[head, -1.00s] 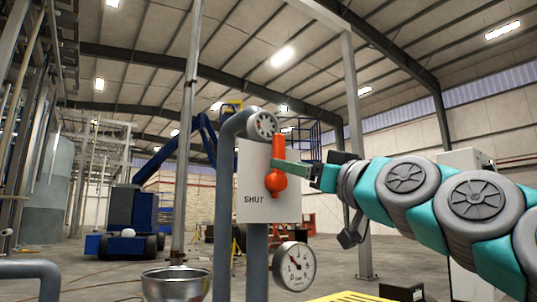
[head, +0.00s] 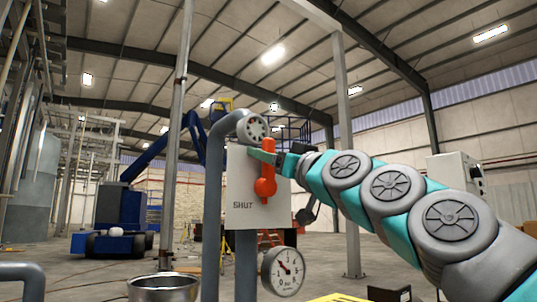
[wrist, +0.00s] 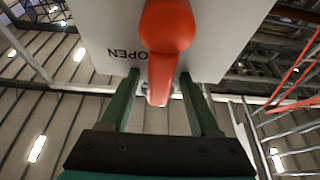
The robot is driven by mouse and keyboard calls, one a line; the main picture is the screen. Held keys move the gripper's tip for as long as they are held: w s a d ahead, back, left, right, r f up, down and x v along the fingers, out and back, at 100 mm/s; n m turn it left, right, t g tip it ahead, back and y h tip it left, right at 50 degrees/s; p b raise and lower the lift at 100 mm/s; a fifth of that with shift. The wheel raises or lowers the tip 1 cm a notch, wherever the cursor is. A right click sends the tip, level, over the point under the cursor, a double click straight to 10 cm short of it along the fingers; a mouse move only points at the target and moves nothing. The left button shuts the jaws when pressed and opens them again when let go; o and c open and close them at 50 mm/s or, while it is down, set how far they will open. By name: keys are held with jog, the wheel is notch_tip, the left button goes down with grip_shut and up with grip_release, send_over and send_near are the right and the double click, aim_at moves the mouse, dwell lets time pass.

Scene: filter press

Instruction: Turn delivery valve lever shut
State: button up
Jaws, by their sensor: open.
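The delivery valve lever (head: 266,187) is orange-red with a round hub at its lower end, and its handle stands upright on a white plate (head: 240,190). The plate's word SHUT is at the lower left of the hub in the head view. My gripper (head: 262,155) is at the upper part of the handle, its green fingers reaching in from the right. In the wrist view the lever (wrist: 166,35) runs between the two open fingers of my gripper (wrist: 158,80), with gaps on both sides. The word OPEN shows upside down there. Contact with the handle cannot be told.
A grey pipe (head: 213,200) with a bend stands beside the plate. A pressure gauge (head: 283,271) and a metal bowl (head: 163,287) are below. Another grey pipe (head: 22,270) is at lower left. A blue lift machine (head: 120,215) stands far behind on open floor.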

grip_shut()
dwell(0.5)
dwell(0.9)
